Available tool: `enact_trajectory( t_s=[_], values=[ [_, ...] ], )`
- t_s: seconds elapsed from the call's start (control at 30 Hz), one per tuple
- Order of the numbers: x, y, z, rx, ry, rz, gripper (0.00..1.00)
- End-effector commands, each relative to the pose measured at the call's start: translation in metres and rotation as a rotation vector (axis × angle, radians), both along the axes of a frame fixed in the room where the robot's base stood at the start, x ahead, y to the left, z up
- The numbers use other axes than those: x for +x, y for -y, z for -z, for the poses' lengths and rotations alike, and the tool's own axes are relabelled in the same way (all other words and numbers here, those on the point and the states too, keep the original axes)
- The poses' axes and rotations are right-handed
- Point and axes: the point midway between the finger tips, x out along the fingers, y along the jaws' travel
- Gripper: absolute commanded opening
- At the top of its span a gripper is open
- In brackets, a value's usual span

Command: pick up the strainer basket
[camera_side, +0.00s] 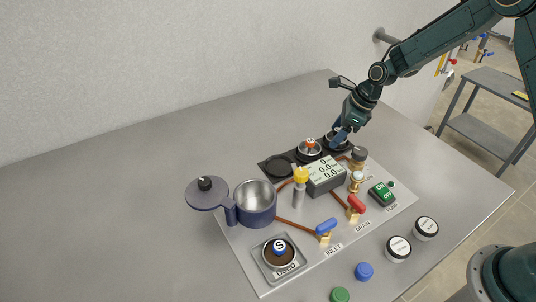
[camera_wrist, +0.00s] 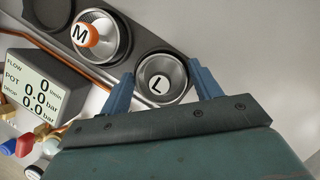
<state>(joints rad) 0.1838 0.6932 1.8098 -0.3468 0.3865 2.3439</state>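A metal strainer basket marked L (camera_wrist: 162,78) sits in the end socket of the dark rack (camera_wrist: 141,38). Its white top faces up between the two blue fingers of my gripper (camera_wrist: 160,74) in the wrist view. The fingers are open, one at each side of the basket; I cannot tell whether they touch it. In the side view my gripper (camera_side: 341,134) points down at the rack's far end and partly hides this basket. The basket marked M with an orange knob (camera_wrist: 86,35) is in the neighbouring socket. The basket marked S (camera_side: 279,249) sits in the tray labelled USED (camera_side: 293,271).
The pot (camera_side: 255,203) is open, its lid (camera_side: 205,194) swung to the left. A display box (camera_side: 325,176), a yellow-topped post (camera_side: 300,185), copper pipes and valves stand near the rack. Jars (camera_side: 397,249) and coloured caps (camera_side: 364,271) lie in front. The table's left side is clear.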

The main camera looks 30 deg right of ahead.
Motion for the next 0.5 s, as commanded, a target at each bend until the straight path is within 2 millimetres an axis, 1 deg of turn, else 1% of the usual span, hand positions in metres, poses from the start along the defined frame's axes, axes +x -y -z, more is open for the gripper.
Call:
enact_trajectory(
  t_s=[0.03, 0.13, 0.17, 0.5],
  values=[
    [0.0, 0.0, -0.0001, 0.0, 0.0, 0.0, 0.53],
    [-0.0001, 0.0001, -0.0002, 0.0, 0.0, 0.0, 0.33],
    [-0.0001, 0.0001, -0.0002, 0.0, 0.0, 0.0, 0.31],
    [0.0003, 0.0001, -0.0025, 0.0, 0.001, 0.0, 0.31]
  ],
)
